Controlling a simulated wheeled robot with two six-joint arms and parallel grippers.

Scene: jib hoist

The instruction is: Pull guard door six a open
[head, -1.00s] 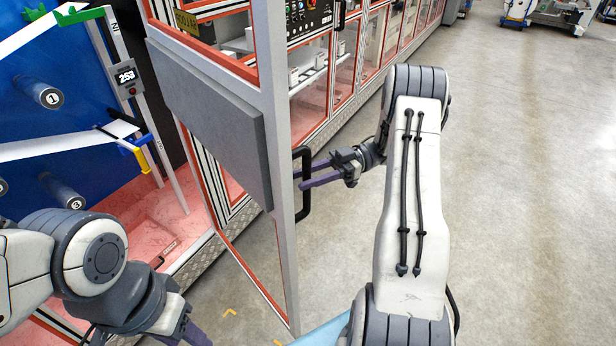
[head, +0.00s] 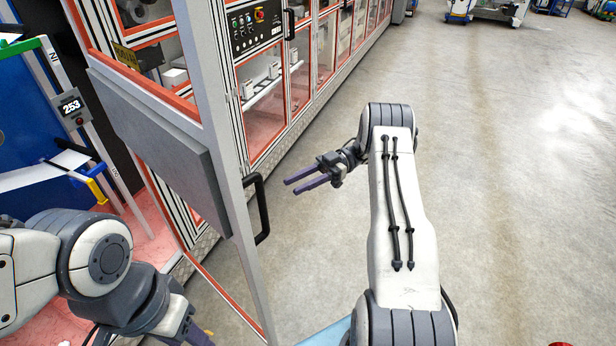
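The guard door (head: 160,150) stands swung out from the machine, with a grey frame, orange edging and a grey panel on it. Its black handle (head: 262,208) sits on the frame's free edge. My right gripper (head: 305,184) is to the right of the handle, apart from it, with its two purple fingers parted and nothing between them. The fingers point left toward the door. My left gripper (head: 196,336) is at the bottom left, partly cut off by the picture's edge, and its opening cannot be made out.
The machine's row of closed doors (head: 320,45) runs away to the back, with a control panel (head: 257,25) on it. Inside the open bay are a display reading 253 (head: 70,105) and a white web (head: 45,168). Grey floor (head: 500,180) to the right is clear.

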